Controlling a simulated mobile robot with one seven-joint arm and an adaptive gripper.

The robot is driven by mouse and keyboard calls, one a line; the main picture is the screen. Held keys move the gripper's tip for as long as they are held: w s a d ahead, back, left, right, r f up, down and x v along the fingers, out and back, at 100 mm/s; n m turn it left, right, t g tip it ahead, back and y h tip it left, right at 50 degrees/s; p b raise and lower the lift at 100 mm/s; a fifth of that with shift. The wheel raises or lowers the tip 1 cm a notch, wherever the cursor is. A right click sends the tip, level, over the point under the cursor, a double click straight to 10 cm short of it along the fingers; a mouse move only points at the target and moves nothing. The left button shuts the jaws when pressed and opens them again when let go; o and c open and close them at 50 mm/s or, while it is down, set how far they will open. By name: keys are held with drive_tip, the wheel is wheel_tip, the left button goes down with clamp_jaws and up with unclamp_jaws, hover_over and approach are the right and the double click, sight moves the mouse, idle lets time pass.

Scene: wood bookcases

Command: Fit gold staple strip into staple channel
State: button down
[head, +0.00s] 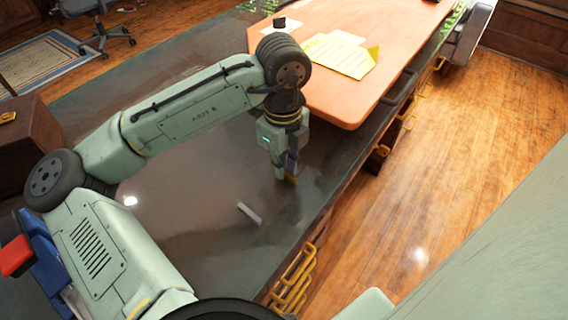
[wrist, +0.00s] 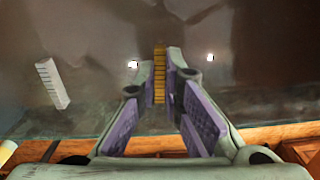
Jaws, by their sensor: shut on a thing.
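The gold staple strip (wrist: 160,82) is a narrow, ridged yellow bar between the fingertips of my gripper (wrist: 162,68) in the wrist view. My gripper is shut on it. In the head view my gripper (head: 285,174) points down close over the dark countertop, and a bit of the gold strip (head: 292,179) shows at its tips. A pale grey bar (head: 249,213) lies on the counter to the lower left of my gripper. It also shows with fine marks along it in the wrist view (wrist: 52,83). I cannot make out a staple channel.
The dark counter (head: 190,225) is mostly clear around the grey bar. An orange wooden board (head: 345,100) lies behind my gripper, with yellow paper (head: 342,55) and a small black object (head: 279,22). The counter's edge with yellow handles (head: 293,283) is close on the right.

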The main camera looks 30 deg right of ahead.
drive_tip(key=shift+r, duration=0.55)
wheel_tip(320, 180, up, 2)
drive_tip(key=shift+d+r+b, duration=0.1)
drive_tip(key=shift+r+b, duration=0.1)
drive_tip(key=shift+b, duration=0.15)
drive_tip(key=s+a, duration=0.2)
drive_tip(key=s, duration=0.2)
drive_tip(key=s+a+r+b, duration=0.1)
drive_tip(key=s+a, duration=0.1)
drive_tip(key=s, duration=0.3)
drive_tip(key=s+a, duration=0.3)
drive_tip(key=s, duration=0.2)
drive_tip(key=shift+s+r, duration=0.2)
drive_tip(key=shift+s, duration=0.05)
drive_tip(key=shift+s, duration=0.1)
